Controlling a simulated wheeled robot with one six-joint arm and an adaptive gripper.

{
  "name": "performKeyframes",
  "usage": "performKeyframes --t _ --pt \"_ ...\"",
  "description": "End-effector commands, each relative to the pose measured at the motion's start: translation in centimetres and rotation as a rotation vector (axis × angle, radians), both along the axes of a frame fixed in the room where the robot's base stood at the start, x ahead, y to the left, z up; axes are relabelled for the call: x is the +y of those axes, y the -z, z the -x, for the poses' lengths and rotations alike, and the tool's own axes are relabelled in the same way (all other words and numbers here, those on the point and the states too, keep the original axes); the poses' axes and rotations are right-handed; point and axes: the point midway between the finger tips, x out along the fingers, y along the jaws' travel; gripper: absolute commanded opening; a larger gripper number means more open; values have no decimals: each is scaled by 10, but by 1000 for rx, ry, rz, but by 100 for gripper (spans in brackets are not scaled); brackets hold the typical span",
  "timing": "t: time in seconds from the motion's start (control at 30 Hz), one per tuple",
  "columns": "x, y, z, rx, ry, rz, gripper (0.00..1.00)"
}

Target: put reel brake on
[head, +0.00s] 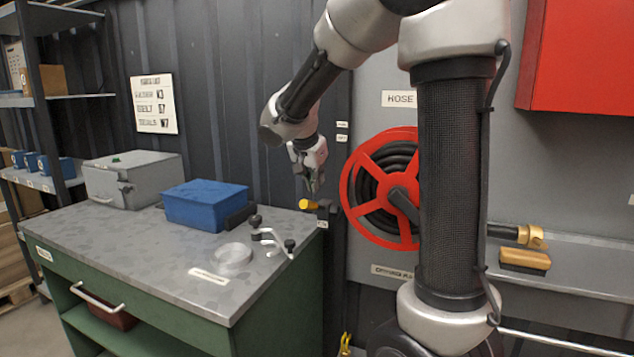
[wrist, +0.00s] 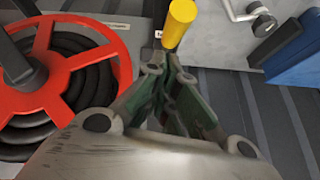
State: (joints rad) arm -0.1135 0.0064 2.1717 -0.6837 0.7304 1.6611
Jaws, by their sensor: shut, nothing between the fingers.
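The red hose reel (head: 362,205) with black hose is mounted on the grey wall panel, partly hidden behind my arm. A yellow cylindrical handle (head: 308,204), which looks like the brake lever's grip, sticks out left of the reel. The handle also shows at the top of the wrist view (wrist: 179,24), and the reel shows at its left (wrist: 108,58). My gripper (head: 314,188) is shut and empty just above the handle. In the wrist view my fingertips (wrist: 168,72) point toward the handle; I cannot tell whether they touch it.
A green workbench (head: 130,262) stands left, bearing a blue bin (head: 205,204), a grey toolbox (head: 130,180), a clear round dish (head: 233,257) and a metal part with black knobs (head: 270,238). A brass nozzle (head: 531,236) and a brush (head: 525,260) sit right.

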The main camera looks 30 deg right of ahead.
Motion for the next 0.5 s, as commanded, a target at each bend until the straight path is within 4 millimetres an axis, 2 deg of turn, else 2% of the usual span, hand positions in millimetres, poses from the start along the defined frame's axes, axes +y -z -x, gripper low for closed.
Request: performKeyframes --t 0.03,0.2,0.5 --pt "-5 -12 -3 -8 3 -1 0" --pt "22 -39 19 -10 -5 1 0" --pt "49 -70 45 -10 -2 2 0"
